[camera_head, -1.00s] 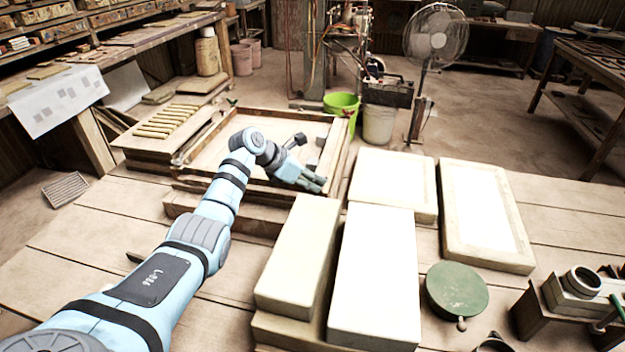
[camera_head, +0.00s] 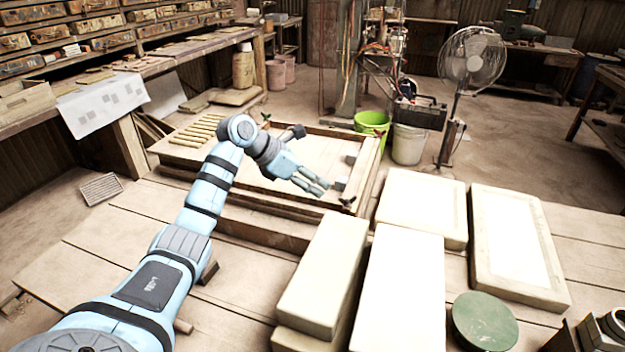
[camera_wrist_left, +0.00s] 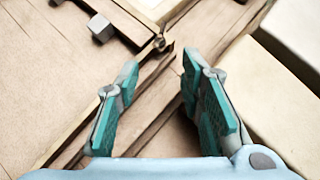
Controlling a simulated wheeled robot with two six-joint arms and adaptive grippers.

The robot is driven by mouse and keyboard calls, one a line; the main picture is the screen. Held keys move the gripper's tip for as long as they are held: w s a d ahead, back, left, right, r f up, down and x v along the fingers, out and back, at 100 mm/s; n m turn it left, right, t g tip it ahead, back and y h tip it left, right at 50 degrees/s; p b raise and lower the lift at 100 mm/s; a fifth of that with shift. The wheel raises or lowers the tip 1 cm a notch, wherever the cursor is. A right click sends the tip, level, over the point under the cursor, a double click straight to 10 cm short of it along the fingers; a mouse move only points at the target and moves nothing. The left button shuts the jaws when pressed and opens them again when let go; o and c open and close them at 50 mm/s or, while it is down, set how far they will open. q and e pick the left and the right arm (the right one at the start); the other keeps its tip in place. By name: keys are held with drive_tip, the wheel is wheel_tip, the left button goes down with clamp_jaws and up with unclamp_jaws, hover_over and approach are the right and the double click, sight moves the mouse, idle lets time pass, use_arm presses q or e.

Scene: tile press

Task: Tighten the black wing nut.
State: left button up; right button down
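The black wing nut (camera_head: 346,200) is a small dark shape at the near right corner of the wooden frame (camera_head: 250,197). In the left wrist view a small dark fastener (camera_wrist_left: 159,42) shows at the frame corner, just beyond my fingertips; its wings are too blurred to make out. My left gripper (camera_head: 322,188) is open and empty, its fingers pointing at that corner. In the left wrist view the teal fingers of my left gripper (camera_wrist_left: 160,63) stand apart, one each side of the fastener's line, short of it. My right gripper is not in view.
A green wing nut (camera_head: 265,117) and a red one (camera_head: 378,134) sit on the frame's far side. Pale slabs (camera_head: 325,270) stand close by on the right. A green disc (camera_head: 485,321) lies front right.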

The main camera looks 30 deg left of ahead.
sight(347, 201)
use_arm(q)
drive_tip(key=shift+s+a+r, duration=0.1)
drive_tip(key=shift+s+r, duration=0.05)
drive_tip(key=shift+r, duration=0.1)
drive_tip(key=shift+f, duration=0.1)
drive_tip(key=s+d+r+n+t+y+b, duration=0.1)
drive_tip(key=s+d+r+n+y, duration=0.1)
drive_tip(key=s+d+n+y, duration=0.15)
drive_tip(key=shift+h, duration=0.35)
drive_tip(key=x, duration=0.5)
drive_tip(key=b+x, duration=0.1)
drive_tip(key=x, duration=0.3)
drive_tip(key=b+x, duration=0.1)
drive_tip(key=x, duration=0.4)
drive_tip(key=shift+w+a+f, duration=0.2)
drive_tip(key=shift+w+a, duration=0.15)
drive_tip(key=shift+w, duration=0.05)
